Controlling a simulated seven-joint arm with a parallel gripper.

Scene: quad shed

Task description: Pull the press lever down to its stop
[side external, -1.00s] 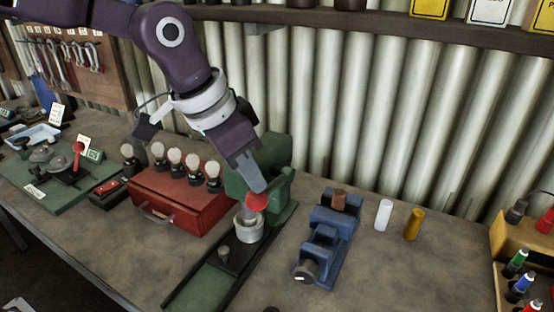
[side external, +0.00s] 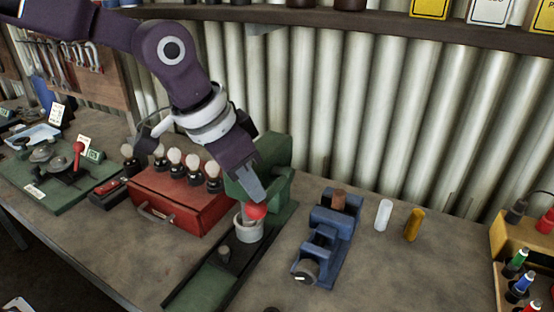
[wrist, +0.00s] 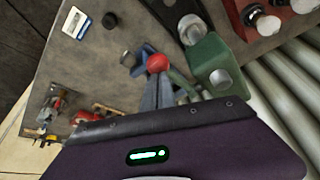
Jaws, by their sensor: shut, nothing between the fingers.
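The green press (side external: 281,165) stands on the bench with its long green base (side external: 205,285) running toward the front. The lever's red ball knob (side external: 257,211) is low, just above a grey metal cup (side external: 249,229) on the base. My gripper (side external: 258,200) points down, shut and empty, with its fingertips at the top of the red knob; contact looks likely but is hard to tell. In the wrist view the red knob (wrist: 157,63) is just beyond the fingertips, beside the green press body (wrist: 210,68). The lever's arm is mostly hidden behind my gripper.
A red toolbox (side external: 180,200) with several bulbs stands left of the press. A blue vise (side external: 328,235) stands to the right, then a white cylinder (side external: 383,214) and a yellow one (side external: 413,224).

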